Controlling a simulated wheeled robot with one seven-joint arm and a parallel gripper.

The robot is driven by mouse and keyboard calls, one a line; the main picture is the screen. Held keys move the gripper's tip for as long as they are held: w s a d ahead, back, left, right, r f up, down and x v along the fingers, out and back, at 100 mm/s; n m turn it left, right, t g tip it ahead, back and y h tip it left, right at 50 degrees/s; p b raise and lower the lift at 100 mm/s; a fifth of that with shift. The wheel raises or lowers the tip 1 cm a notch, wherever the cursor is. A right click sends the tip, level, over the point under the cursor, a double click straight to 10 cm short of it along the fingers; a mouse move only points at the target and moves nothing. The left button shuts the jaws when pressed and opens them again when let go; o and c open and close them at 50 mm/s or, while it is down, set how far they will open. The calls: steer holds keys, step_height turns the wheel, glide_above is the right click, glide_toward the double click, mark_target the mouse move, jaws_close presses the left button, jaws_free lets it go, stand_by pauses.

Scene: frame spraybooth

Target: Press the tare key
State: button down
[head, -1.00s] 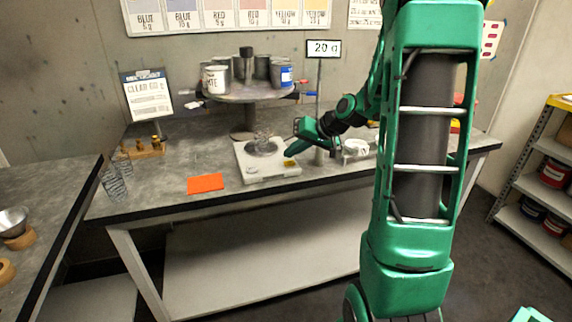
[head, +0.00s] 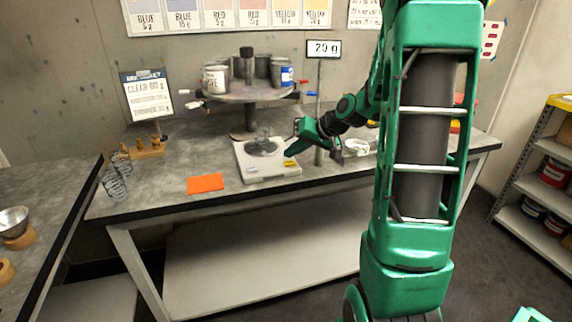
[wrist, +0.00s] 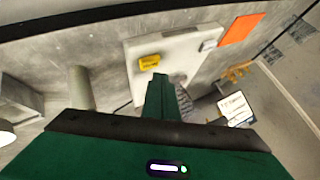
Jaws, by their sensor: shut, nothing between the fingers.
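The white scale (head: 250,165) stands near the front of the grey bench, with a glass vessel (head: 262,140) on its round pan. A yellow key (head: 290,163) with lettering too small to read is at its front right corner. It also shows in the wrist view (wrist: 150,62). A small pale block (wrist: 208,45) is at another corner of the scale. My gripper (head: 289,152) is shut and empty, pointing down just above the yellow key. In the wrist view the closed fingertips (wrist: 160,77) are beside the key, apart from it. The display (head: 323,48) on a post reads 20 g.
A round raised stand (head: 240,97) with several cans is behind the scale. The post rises close to my gripper. An orange card (head: 206,183) lies left of the scale. A white ring-shaped item (head: 355,147) is to the right. Bench between card and front edge is clear.

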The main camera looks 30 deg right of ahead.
mark_target(293, 163)
steer(key=shift+f, duration=0.15)
steer(key=shift+s+f, duration=0.1)
steer(key=shift+f, duration=0.1)
stand_by(0.3)
steer(key=shift+f, duration=0.45)
stand_by(0.7)
steer(key=shift+r, duration=0.85)
steer(key=shift+r, duration=2.55)
steer(key=shift+s, duration=0.1)
